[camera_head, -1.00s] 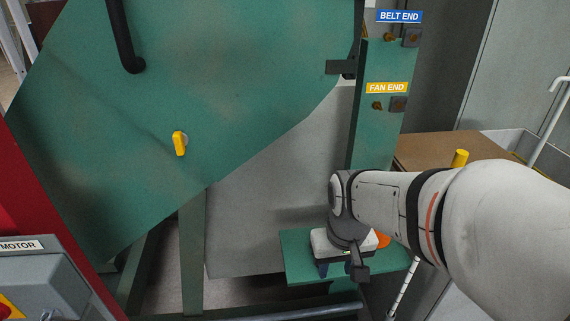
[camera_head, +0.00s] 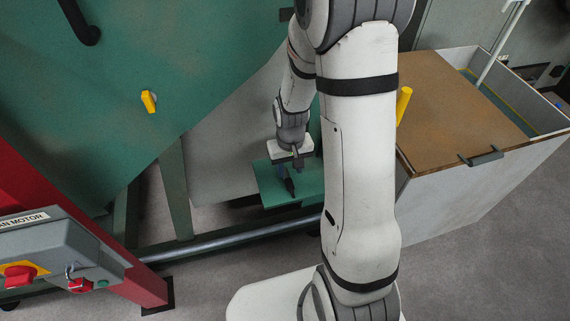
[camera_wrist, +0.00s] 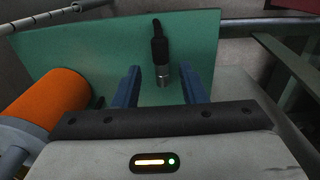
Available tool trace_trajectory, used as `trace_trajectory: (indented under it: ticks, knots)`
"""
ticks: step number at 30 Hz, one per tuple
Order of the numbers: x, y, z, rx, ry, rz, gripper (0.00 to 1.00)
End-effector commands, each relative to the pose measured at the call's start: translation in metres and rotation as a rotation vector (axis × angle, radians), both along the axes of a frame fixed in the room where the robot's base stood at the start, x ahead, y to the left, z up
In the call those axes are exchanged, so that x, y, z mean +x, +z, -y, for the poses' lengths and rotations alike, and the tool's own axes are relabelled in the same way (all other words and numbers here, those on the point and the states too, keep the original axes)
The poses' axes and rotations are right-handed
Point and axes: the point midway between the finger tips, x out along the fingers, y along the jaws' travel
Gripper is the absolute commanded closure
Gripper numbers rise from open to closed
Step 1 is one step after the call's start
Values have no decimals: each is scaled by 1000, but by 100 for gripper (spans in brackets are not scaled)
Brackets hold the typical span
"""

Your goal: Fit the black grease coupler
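In the wrist view, the black grease coupler (camera_wrist: 159,42) has a black upper part and a silver metal end. It appears over the green shelf (camera_wrist: 95,50), which also shows in the head view (camera_head: 268,193). My gripper (camera_wrist: 161,70) is open, with one blue finger on each side of the silver end. The coupler looks nearer the right finger, and I cannot tell whether they touch. In the head view my gripper (camera_head: 287,172) is low over the shelf, partly dark and small. No grease fitting shows now.
An orange cylinder with a pale end (camera_wrist: 55,98) lies left of the fingers. A yellow knob (camera_head: 149,101) is on the green guard. A grey motor switch box (camera_head: 50,255) stands at left. A bin with a brown board (camera_head: 455,105) stands at right. A metal bar (camera_head: 225,238) runs below the shelf.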

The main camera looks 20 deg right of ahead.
Motion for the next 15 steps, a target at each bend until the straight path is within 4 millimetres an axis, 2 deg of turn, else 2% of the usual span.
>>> trace_trajectory:
  ticks: [1, 15]
  knots:
    - [0, -10, 0, 0, 0, -1, 62]
    - [-1, -73, -1, 0, 1, -2, 62]
